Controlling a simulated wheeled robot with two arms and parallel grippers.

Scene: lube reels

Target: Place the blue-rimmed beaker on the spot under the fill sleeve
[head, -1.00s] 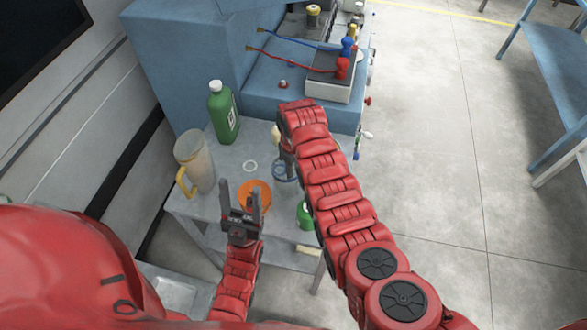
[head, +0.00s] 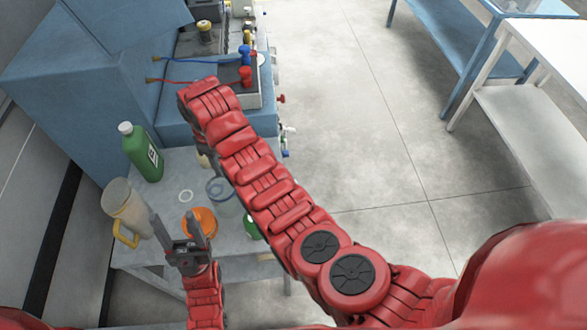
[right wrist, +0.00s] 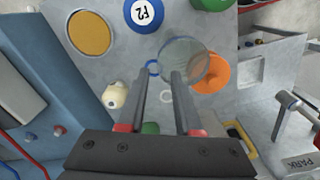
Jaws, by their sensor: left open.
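The clear beaker with a blue rim (head: 220,190) stands on the grey bench, partly behind my right arm in the head view. What looks like the same clear beaker (right wrist: 186,58) shows just beyond the fingertips in the right wrist view. My right gripper (right wrist: 159,76) is open, and its right fingertip overlaps the beaker's image; contact cannot be told. In the head view my right arm hides this gripper. My left gripper (head: 182,228) is open and empty, beside the orange bowl-like piece (head: 200,222). I cannot identify the fill sleeve or its spot with certainty.
A green bottle (head: 143,152) and a translucent jug (head: 124,208) with a yellow handle stand on the left of the bench (head: 170,172). A pale ring (head: 185,196) lies near the beaker. A blue machine (head: 60,75) rises behind. Open floor lies to the right.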

